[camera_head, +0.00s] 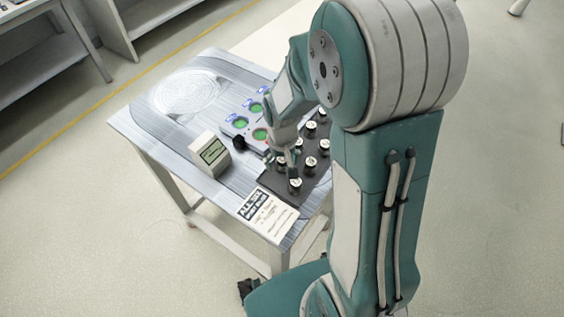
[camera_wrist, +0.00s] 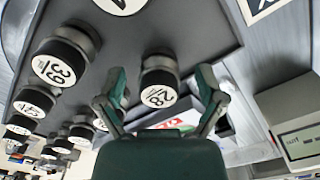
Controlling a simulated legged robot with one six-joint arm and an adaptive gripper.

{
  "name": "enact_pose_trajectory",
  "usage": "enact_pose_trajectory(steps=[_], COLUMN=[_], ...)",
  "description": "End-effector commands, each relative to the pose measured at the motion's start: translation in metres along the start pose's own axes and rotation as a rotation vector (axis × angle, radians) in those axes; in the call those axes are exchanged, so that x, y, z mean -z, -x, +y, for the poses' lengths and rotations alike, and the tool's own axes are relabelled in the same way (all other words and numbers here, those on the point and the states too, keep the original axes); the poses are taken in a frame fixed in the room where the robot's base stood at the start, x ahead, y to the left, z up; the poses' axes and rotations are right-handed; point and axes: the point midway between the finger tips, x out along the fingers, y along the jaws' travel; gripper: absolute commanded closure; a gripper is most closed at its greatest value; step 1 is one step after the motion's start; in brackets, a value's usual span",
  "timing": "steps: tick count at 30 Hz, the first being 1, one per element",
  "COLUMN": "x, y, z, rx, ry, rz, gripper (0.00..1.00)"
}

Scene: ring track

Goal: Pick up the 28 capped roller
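The capped roller marked 28 (camera_wrist: 158,88) stands on the dark board (camera_wrist: 195,30) in the wrist view, with a black body and a white numbered cap. My gripper (camera_wrist: 161,76) is open, with one teal finger on each side of this roller. Gaps show between the fingers and the roller, so it is not clamped. In the head view my gripper (camera_head: 286,157) is low over the left part of the board, among the rollers. There I cannot tell which roller is 28.
A pale box with a green display (camera_head: 210,153), a black knob (camera_head: 239,142) and a panel with green rings (camera_head: 240,123) are left of the board. A printed sign (camera_head: 266,214) lies at the front.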

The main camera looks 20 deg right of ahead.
Motion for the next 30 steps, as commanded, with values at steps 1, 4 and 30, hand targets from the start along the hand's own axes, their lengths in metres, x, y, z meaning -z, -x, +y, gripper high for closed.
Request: enact_pose_trajectory(steps=[1,4,30], x=[0.000,0.000,-0.021], y=[0.000,0.000,0.058], z=[0.000,0.000,0.002], rx=[0.000,0.000,0.000], ry=[0.000,0.000,0.000], rz=[0.000,0.000,0.005], gripper=[0.38,0.82,1.00])
